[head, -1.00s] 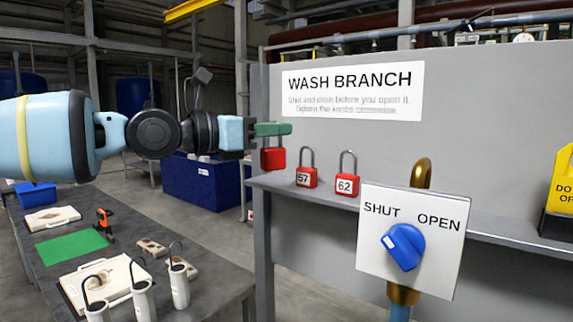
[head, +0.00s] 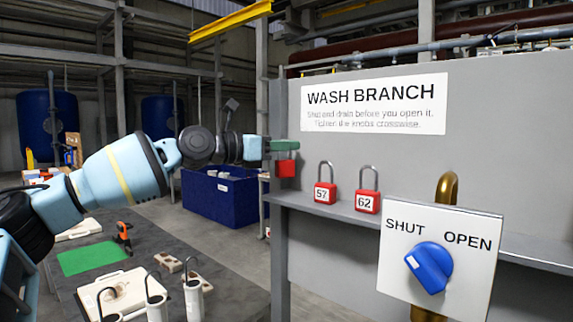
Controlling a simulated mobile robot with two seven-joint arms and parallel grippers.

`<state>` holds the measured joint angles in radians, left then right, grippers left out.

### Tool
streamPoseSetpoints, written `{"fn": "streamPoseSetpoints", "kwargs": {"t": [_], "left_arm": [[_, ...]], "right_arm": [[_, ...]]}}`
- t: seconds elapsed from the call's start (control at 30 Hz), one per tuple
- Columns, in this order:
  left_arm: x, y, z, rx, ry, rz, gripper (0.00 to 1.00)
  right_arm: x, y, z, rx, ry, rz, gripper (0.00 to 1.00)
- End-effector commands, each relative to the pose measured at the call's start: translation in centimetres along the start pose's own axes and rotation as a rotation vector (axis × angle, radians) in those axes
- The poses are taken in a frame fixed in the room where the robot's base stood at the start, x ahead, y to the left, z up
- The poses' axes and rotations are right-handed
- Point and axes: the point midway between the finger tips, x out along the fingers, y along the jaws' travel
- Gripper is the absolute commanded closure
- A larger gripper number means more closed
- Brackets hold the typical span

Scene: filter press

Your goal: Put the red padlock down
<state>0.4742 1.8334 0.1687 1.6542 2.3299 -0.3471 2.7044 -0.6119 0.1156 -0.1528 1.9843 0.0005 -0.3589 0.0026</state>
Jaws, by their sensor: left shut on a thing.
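My left gripper (head: 283,145), with green fingers, is shut on a red padlock (head: 286,168) by its top. The padlock hangs below the fingers at the left end of the grey shelf (head: 400,222), close to the panel's edge. I cannot tell whether it touches the shelf. Its shackle is hidden by the fingers. My right gripper is not in view.
A white plate with a blue knob (head: 429,267), marked SHUT and OPEN, stands in front of the shelf. The grey panel (head: 480,125) rises behind the shelf. A dark table (head: 225,285) with a green mat (head: 87,258) is at lower left. A blue bin (head: 220,205) stands beyond.

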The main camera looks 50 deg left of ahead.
Motion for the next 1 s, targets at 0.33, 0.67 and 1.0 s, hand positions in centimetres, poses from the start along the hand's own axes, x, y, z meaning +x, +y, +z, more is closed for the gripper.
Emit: {"fn": "streamPoseSetpoints", "kwargs": {"t": [0.33,0.67,1.0], "left_arm": [[0.1,0.6,-0.6,-0.004,-0.005,-0.001,1.0],[0.1,0.6,-3.3,0.0,-0.006,0.0,1.0],[0.2,0.6,-3.7,0.0,-0.003,0.001,0.86]], "right_arm": [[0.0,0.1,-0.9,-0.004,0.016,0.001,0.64],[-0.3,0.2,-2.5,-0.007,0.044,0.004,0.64],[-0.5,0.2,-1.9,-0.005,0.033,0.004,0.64]]}}
